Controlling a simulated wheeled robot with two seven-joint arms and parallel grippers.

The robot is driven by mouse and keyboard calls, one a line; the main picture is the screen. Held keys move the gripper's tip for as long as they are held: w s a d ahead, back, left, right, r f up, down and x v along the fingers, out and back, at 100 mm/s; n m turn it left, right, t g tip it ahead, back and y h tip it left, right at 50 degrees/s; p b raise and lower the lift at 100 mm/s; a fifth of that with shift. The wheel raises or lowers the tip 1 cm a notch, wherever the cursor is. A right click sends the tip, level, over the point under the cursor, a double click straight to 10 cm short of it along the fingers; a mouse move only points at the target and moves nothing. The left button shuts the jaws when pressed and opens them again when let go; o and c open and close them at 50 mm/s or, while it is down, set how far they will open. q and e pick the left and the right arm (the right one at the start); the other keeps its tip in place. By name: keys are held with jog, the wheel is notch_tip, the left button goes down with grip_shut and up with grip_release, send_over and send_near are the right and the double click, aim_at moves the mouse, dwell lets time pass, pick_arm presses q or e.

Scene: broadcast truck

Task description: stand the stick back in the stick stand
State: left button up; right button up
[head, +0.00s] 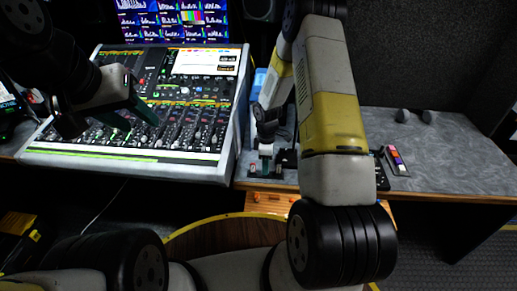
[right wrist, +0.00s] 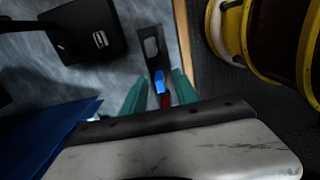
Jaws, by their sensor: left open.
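The black stick stand (right wrist: 151,28) lies on the grey desk top in the right wrist view, with a light grey piece at its far end. A blue stick (right wrist: 158,82) and a red piece (right wrist: 166,101) show in line along it; whether they sit in its slots I cannot tell. My right gripper (right wrist: 159,76) is open, its green fingers apart on either side of the blue stick. In the head view my right gripper (head: 265,160) points down low over the desk's front part. My left gripper (head: 142,110) is open and empty above the mixing console.
The lit mixing console (head: 130,160) fills the left of the desk. A small pad with coloured keys (head: 397,160) lies right of my right arm. A black stand-like object (right wrist: 98,38) is left of the stick stand. The desk's right part is mostly clear.

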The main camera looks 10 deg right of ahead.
notch_tip(320, 180, up, 7)
jog(key=shift+r, duration=0.15)
dwell(0.4)
jog(key=shift+r, duration=0.1)
jog(key=s+r+m+t, duration=0.2)
jog(key=s+r+m, duration=0.15)
jog(key=r, duration=0.75)
jog(key=s+r+m+t, duration=0.1)
jog(key=s+r+m, duration=0.25)
jog(key=r, duration=0.85)
jog(key=s+a+r+m+t+y, duration=0.1)
jog(key=s+r+m, duration=0.2)
jog(key=s+r, duration=0.2)
jog(key=s+a+r+m+t+y, duration=0.1)
jog(key=s+r+m, duration=0.3)
jog(key=s, duration=0.8)
jog(key=shift+r+t, duration=0.6)
jog(key=shift+r, duration=0.2)
jog(key=shift+s+a, duration=0.1)
jog(key=shift+s, duration=0.05)
